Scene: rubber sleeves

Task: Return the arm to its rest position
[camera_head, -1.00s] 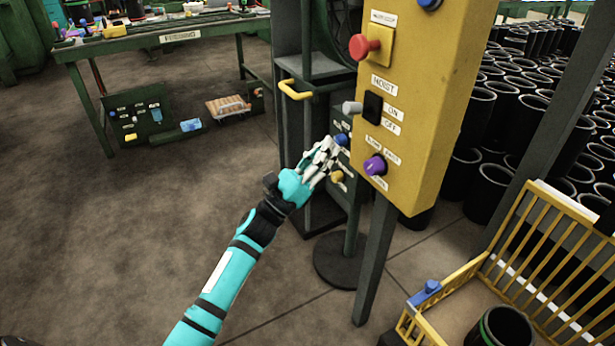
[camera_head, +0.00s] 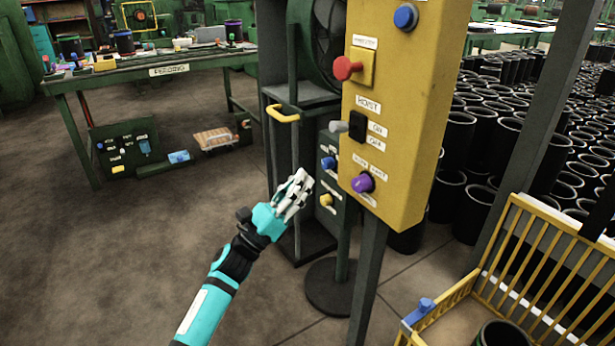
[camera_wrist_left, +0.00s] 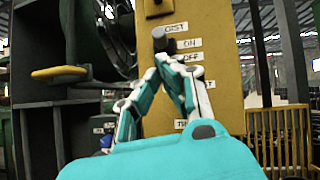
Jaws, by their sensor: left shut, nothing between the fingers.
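My left arm comes in from the bottom left of the head view, with its teal and white left gripper (camera_head: 298,190) in mid-air. The gripper is shut and empty. It is left of the yellow hoist control box (camera_head: 418,100) and apart from it. The box carries a red button (camera_head: 344,68), a blue button (camera_head: 405,16), a grey lever (camera_head: 339,127) by the ON and OFF labels, and a purple knob (camera_head: 363,183). In the left wrist view, the fingertips (camera_wrist_left: 174,62) come together in front of the box. My right gripper is not in view.
A grey post (camera_head: 365,270) holds the box up. A dark cabinet with a yellow handle (camera_head: 283,116) stands behind the gripper. A yellow cage (camera_head: 545,250) is at lower right. Several black sleeves (camera_head: 453,150) stand behind. Floor at left is clear, before a green table (camera_head: 165,72).

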